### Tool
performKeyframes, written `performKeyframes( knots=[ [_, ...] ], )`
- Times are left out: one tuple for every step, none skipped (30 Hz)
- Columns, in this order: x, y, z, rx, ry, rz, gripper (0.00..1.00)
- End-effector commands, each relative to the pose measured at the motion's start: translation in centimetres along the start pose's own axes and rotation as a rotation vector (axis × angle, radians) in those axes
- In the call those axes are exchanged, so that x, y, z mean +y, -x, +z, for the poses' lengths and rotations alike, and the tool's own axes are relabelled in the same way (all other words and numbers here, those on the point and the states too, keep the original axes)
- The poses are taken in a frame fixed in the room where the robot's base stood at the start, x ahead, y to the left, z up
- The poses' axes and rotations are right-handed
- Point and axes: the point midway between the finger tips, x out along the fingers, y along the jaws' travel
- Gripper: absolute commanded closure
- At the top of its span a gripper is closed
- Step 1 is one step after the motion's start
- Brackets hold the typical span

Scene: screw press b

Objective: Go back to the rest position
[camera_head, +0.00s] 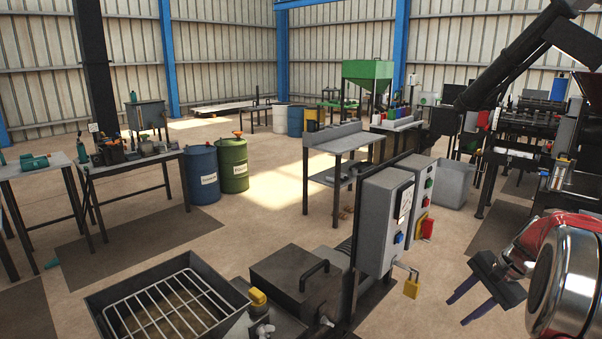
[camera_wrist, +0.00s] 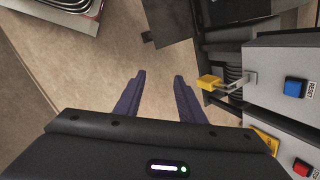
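My gripper (camera_head: 468,300) is at the lower right of the head view, to the right of the grey control boxes and apart from them. In the wrist view my gripper (camera_wrist: 158,82) shows two purple fingers spread apart with bare floor between them, so it is open and empty. The grey control box (camera_head: 385,222) carries a blue button and a yellow padlock (camera_head: 411,287). In the wrist view the padlock (camera_wrist: 209,82) hangs on a hasp just right of the right finger, near a blue reset button (camera_wrist: 295,87) and a red button (camera_wrist: 301,168).
A machine with a dark hinged lid (camera_head: 296,280) and a tray with a wire rack (camera_head: 165,305) stand in front. A grey workbench (camera_head: 340,140), a blue drum (camera_head: 202,175) and a green drum (camera_head: 232,165) are behind. Open floor (camera_head: 270,215) lies between them.

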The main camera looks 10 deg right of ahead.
Motion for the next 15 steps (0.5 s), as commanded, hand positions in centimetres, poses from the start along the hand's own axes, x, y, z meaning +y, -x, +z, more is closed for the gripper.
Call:
performKeyframes(
  knots=[
    [-0.1, 0.2, 1.6, 0.011, 0.049, 0.018, 0.64],
    [-0.1, 0.2, 2.4, 0.018, 0.079, 0.029, 0.64],
    [0.0, 0.3, 3.4, 0.027, 0.117, 0.043, 0.64],
    [0.1, 0.3, 4.2, 0.033, 0.146, 0.054, 0.64],
    [0.1, 0.4, 5.0, 0.039, 0.174, 0.063, 0.64],
    [0.2, 0.4, 6.0, 0.048, 0.213, 0.077, 0.64],
    [0.3, 0.5, 6.8, 0.053, 0.240, 0.086, 0.64],
    [0.4, 0.5, 7.5, 0.059, 0.269, 0.096, 0.64],
    [0.6, 0.6, 8.5, 0.068, 0.306, 0.108, 0.64],
    [0.7, 0.6, 9.3, 0.073, 0.334, 0.117, 0.64],
    [0.8, 0.7, 10.0, 0.079, 0.362, 0.126, 0.64],
    [1.0, 0.8, 11.0, 0.086, 0.399, 0.137, 0.64],
    [1.1, 0.8, 11.7, 0.092, 0.426, 0.146, 0.64],
    [1.3, 0.9, 12.4, 0.098, 0.454, 0.153, 0.64],
    [1.5, 0.9, 13.4, 0.105, 0.489, 0.163, 0.64]
  ],
)
